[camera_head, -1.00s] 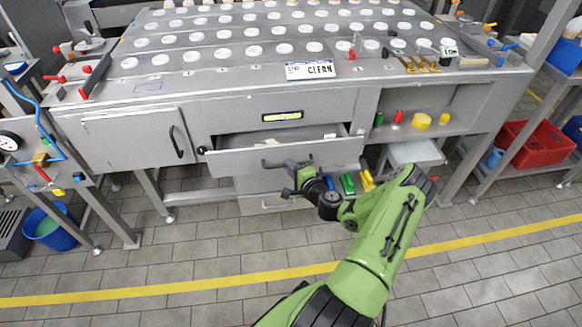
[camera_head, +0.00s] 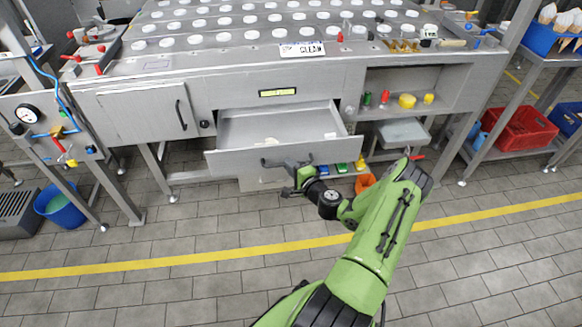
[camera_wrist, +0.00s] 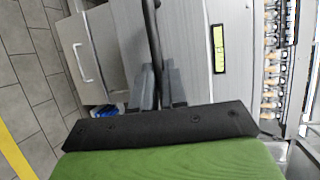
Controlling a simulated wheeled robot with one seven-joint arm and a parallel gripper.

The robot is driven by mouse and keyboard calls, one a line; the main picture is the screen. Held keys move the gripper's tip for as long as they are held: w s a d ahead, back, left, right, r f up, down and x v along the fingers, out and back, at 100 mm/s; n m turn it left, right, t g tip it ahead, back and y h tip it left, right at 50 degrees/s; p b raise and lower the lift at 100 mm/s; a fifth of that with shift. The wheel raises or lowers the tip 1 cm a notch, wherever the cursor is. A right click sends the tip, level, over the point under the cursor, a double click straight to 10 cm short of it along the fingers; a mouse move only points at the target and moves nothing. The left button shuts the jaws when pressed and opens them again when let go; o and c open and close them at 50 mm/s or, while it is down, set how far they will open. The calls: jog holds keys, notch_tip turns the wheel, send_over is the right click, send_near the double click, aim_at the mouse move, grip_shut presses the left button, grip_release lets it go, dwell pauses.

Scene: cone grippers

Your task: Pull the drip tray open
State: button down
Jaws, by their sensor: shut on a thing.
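The drip tray (camera_head: 232,161) is a grey metal drawer under the yellow-labelled panel of the large machine. It stands well open, and I see into its grey inside, where a small pale item lies. Its dark bar handle (camera_wrist: 151,35) runs between my fingers in the wrist view. My gripper (camera_wrist: 162,84) is shut on this handle; in the head view my gripper (camera_head: 297,171) is at the middle of the tray's front. My gripper hides part of the handle.
A lower drawer (camera_wrist: 80,50) is below the tray. A door (camera_head: 145,112) with a dark handle is left of it. An open shelf (camera_head: 425,80) with small coloured parts is at right. Red crate (camera_head: 525,133) and blue bucket (camera_head: 60,208) stand aside. The tiled floor in front is clear.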

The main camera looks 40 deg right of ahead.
jog(key=c, duration=1.2)
grip_release()
jog(key=shift+s, duration=0.1)
jog(key=p+v, duration=0.3)
jog(key=v, duration=1.2)
jog(key=shift+s+r, duration=0.1)
jog(key=shift+s, duration=0.2)
